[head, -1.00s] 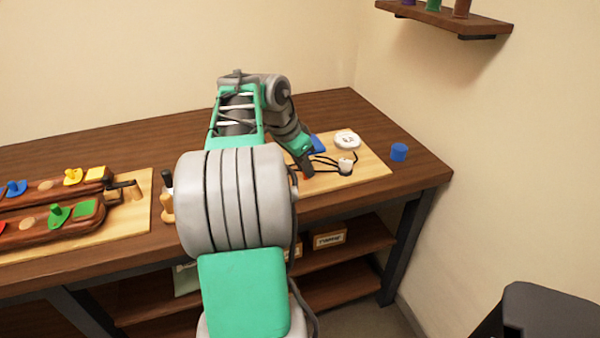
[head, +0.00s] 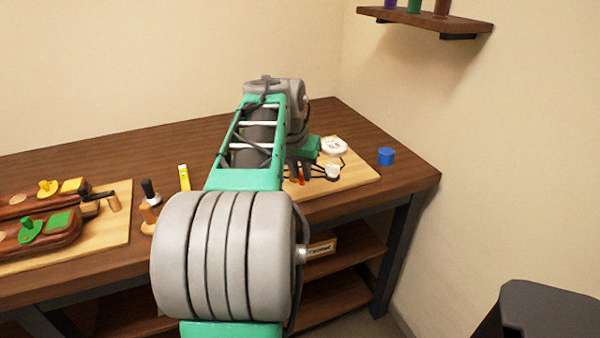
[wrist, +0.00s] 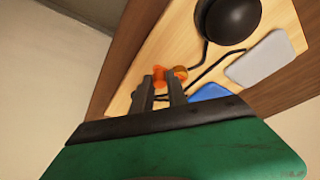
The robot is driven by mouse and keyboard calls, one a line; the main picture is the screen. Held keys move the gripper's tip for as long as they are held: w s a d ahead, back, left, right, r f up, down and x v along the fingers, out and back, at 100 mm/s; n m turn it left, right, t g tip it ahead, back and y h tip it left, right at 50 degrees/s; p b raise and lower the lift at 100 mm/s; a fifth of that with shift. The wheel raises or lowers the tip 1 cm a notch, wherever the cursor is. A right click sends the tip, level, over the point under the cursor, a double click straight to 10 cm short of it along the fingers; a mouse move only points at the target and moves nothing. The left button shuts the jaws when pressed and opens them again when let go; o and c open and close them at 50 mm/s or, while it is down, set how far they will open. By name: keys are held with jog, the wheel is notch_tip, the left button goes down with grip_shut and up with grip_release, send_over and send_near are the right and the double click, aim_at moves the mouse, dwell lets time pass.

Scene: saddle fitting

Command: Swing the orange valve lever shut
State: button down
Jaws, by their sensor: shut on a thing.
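The orange valve lever (wrist: 159,78) shows in the wrist view between and just past my fingertips, on the light wooden board. A brassy orange round part (wrist: 180,72) sits at its right. My gripper (wrist: 161,88) is shut on the lever; the fingers hide part of it. In the head view a small orange-red bit of the lever (head: 301,177) shows below my gripper (head: 302,172), at the board's left part. My arm hides much of the valve there, so the lever's angle is unclear.
The light board (head: 350,182) also holds a white round part (head: 333,146), a white cup-like part (head: 332,171) and dark tubes. A blue cylinder (head: 386,156) stands right of it. Left are tools (head: 149,205) and another board (head: 118,222) with coloured pieces.

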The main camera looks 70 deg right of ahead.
jog(key=c, duration=1.3)
grip_release()
jog(key=p+v, duration=0.1)
jog(key=v, duration=0.6)
jog(key=shift+a+r+p, duration=0.15)
jog(key=shift+r+p, duration=0.2)
